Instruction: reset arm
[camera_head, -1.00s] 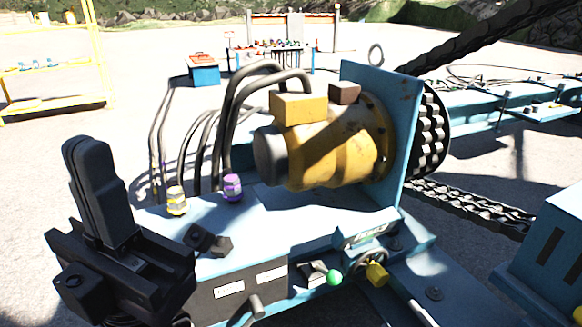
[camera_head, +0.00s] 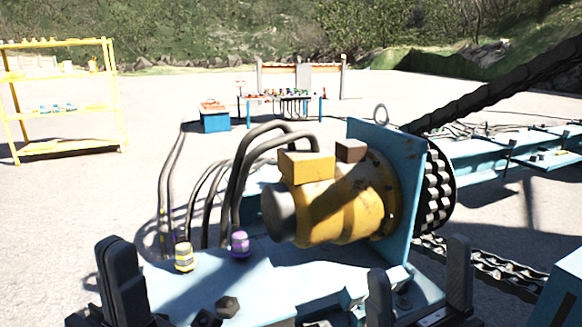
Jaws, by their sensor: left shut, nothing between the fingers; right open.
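My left gripper (camera_head: 117,245) stands at the lower left with its dark fingers pointing up. Its fingers are together with nothing between them. My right gripper (camera_head: 420,258) is at the lower right, fingers up and spread wide apart, with nothing held. Its lower part is cut off by the bottom edge. Both are in front of the blue machine base (camera_head: 265,272), which carries a yellow motor (camera_head: 345,210) against an upright blue plate (camera_head: 408,205). A purple connector (camera_head: 240,244) and a yellow-banded connector (camera_head: 184,257) stand on the base between the grippers.
Dark hoses (camera_head: 238,185) arch beside the motor. A chain-wrapped reel (camera_head: 438,190) stands behind the plate. A yellow shelf (camera_head: 70,147), a blue box (camera_head: 214,118) and a tool table (camera_head: 288,97) are far back. The ground between is open.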

